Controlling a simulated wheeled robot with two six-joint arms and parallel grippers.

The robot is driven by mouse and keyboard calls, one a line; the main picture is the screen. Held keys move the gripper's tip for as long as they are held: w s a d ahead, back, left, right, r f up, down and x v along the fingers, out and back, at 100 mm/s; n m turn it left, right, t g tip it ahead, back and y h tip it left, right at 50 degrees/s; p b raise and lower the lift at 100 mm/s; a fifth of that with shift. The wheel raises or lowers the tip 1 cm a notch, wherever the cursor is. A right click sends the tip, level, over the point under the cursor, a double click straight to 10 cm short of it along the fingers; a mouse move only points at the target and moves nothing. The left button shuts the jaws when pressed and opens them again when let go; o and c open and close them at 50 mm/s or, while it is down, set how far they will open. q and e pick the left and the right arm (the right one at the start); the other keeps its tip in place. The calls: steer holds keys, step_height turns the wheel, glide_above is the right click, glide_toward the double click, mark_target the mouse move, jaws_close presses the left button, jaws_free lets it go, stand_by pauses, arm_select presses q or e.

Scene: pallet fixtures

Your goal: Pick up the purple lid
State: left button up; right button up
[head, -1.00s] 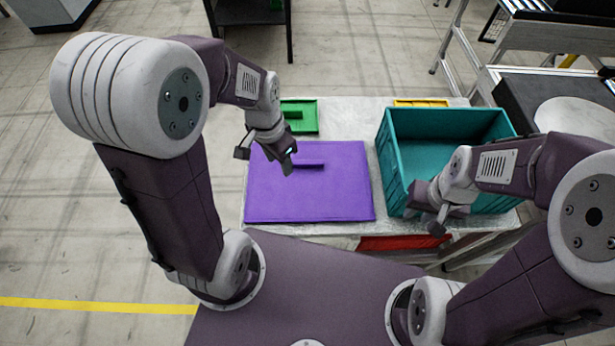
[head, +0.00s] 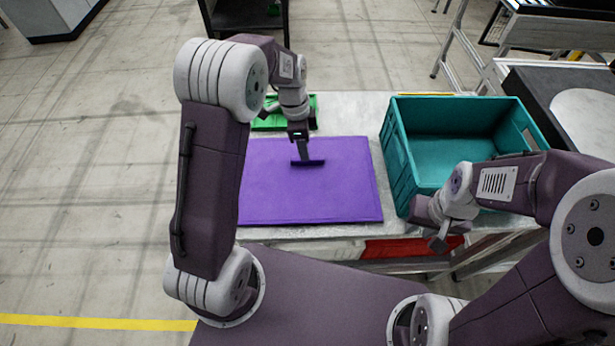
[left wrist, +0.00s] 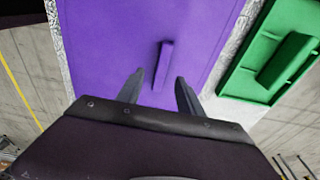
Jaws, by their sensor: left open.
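The purple lid (head: 300,200) lies flat on the light table, with a raised bar handle (head: 308,162) on top. It also shows in the left wrist view (left wrist: 115,40), with its handle (left wrist: 163,64) upright in the picture. My left gripper (head: 304,158) is above the lid, over the handle. In the left wrist view its two fingers (left wrist: 158,88) are apart, with the handle ahead of and between them; I see nothing held. My right gripper (head: 435,228) is at the near side of the teal crate; its finger gap is not clear.
The open teal crate (head: 392,165) stands on the table (head: 362,115) right of the lid. A green lid (head: 268,122) lies behind the purple lid; it shows in the left wrist view too (left wrist: 240,78). A red thing (head: 400,248) is below the table's near edge.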

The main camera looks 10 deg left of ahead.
mark_target(308, 175)
arm_select(q)
steer(key=f, duration=0.5)
steer(key=shift+w+d+f, duration=0.25)
steer(key=shift+d+f, duration=0.05)
jaws_close()
stand_by(1.1)
